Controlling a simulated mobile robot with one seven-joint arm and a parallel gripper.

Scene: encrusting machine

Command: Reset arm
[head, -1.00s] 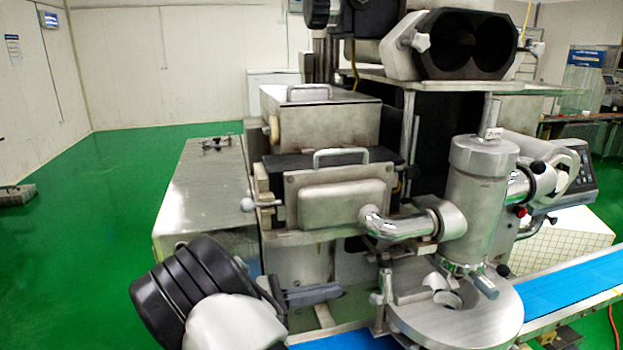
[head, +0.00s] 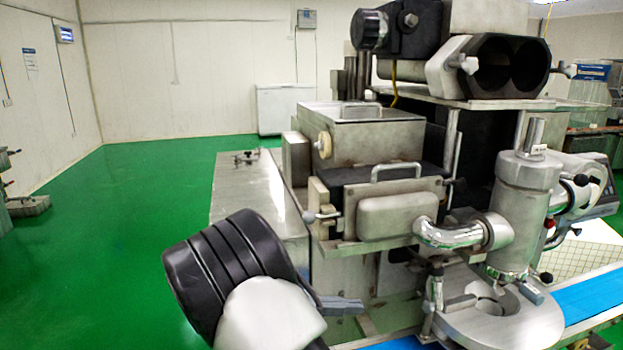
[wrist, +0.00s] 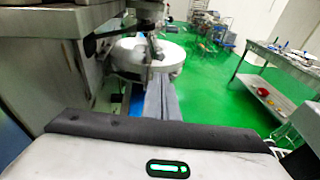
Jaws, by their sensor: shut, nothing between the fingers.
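My gripper (head: 342,304) shows low in the head view, at the left of the encrusting machine's front. Its grey fingers lie together, shut and empty. In the wrist view the fingers (wrist: 160,98) point away from the camera, toward a round metal plate. The encrusting machine (head: 398,217) is steel, with a handled front cover, a curved pipe and an upright cylinder. I cannot tell from these views how far the fingers are from the machine.
A round metal plate (head: 515,328) stands over a blue conveyor belt (head: 590,297) at the right. A low steel cabinet (head: 250,200) stands behind my arm. Green floor (head: 110,240) is free at the left. The wrist view shows a steel table (wrist: 262,98) at the right.

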